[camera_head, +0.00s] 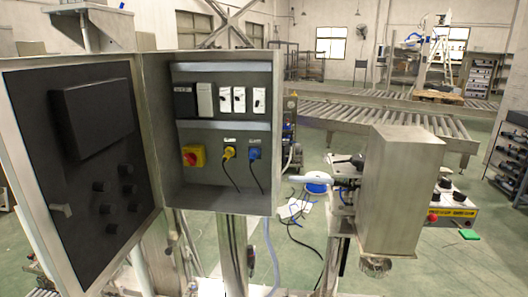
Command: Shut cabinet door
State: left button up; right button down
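The electrical cabinet (222,193) is a grey metal box on a post, left of the middle. Its door (136,196) stands wide open, swung out to the left. The door's dark inner face carries a raised black box (100,115), several black knobs and a small light latch (61,210). Inside the cabinet are a row of breakers (222,99), a red and yellow switch (192,156), and a yellow plug (229,153) and a blue plug (254,153) with cables. I make out neither of my grippers.
A metal box (402,190) on a stand is to the right, with a control panel (455,205) behind it. Cables and a blue-and-white reel (316,180) lie between. Roller conveyors (380,112) cross the back. Green floor shows at the lower right.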

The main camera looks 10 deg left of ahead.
aim_at(75, 130)
jog(key=k+j+u, duration=0.1)
jog(key=u, duration=1.5)
jog(key=k+j, duration=0.1)
